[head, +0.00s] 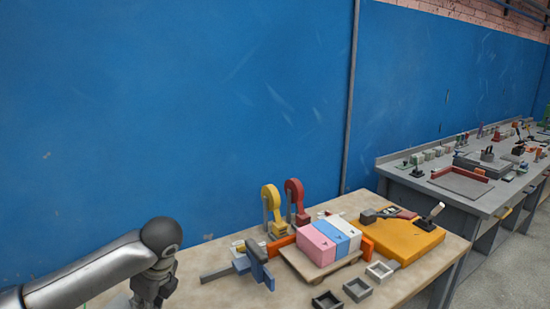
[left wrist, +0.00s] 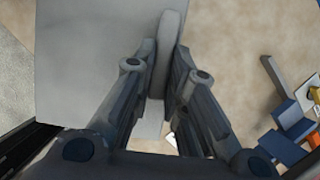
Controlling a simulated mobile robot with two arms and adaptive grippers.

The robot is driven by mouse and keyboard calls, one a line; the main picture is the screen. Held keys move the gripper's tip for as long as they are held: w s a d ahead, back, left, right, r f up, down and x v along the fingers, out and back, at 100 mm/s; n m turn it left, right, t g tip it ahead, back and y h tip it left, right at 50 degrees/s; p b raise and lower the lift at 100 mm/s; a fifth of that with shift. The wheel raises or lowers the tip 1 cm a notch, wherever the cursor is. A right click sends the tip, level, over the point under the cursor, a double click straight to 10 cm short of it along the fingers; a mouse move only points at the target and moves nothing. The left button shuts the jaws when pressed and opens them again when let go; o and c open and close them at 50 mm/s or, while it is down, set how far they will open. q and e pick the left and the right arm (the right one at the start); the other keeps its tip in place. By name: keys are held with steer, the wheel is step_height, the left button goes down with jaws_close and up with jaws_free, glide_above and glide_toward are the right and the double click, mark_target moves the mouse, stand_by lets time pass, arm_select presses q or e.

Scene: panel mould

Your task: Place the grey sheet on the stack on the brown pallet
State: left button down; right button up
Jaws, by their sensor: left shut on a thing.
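The grey sheet (left wrist: 88,55) shows in the left wrist view as a flat grey panel filling the upper left. My left gripper (left wrist: 164,60) is shut on an upright grey ridge at the sheet's right side; whether the ridge is part of the sheet is hard to tell. In the head view my left arm and wrist (head: 152,285) are at the lower left, with the fingers and sheet out of frame. A light brown pallet-like base (head: 322,270) on the bench carries pink, white and blue blocks (head: 318,243). No other brown pallet or sheet stack is clear. My right gripper is not in view.
On the bench stand a blue clamp-like tool (head: 258,262), yellow (head: 270,208) and red (head: 294,200) upright tools, small open grey boxes (head: 357,290) and an orange board (head: 405,240) with tools on it. A blue wall (head: 200,110) stands behind. Another cluttered bench (head: 450,195) is at the right.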

arm_select(q)
steer(key=s+d+n+g+h, duration=0.2)
steer(key=s+d+n+g, duration=0.1)
steer(key=s+n, duration=0.6)
steer(key=s+d+n+g+h, duration=0.2)
steer(key=s+d+n, duration=0.4)
steer(key=s+n, duration=0.3)
steer(key=n+g, duration=0.1)
steer(key=n, duration=0.3)
steer(key=shift+d+f, duration=0.1)
steer(key=shift+f, duration=0.05)
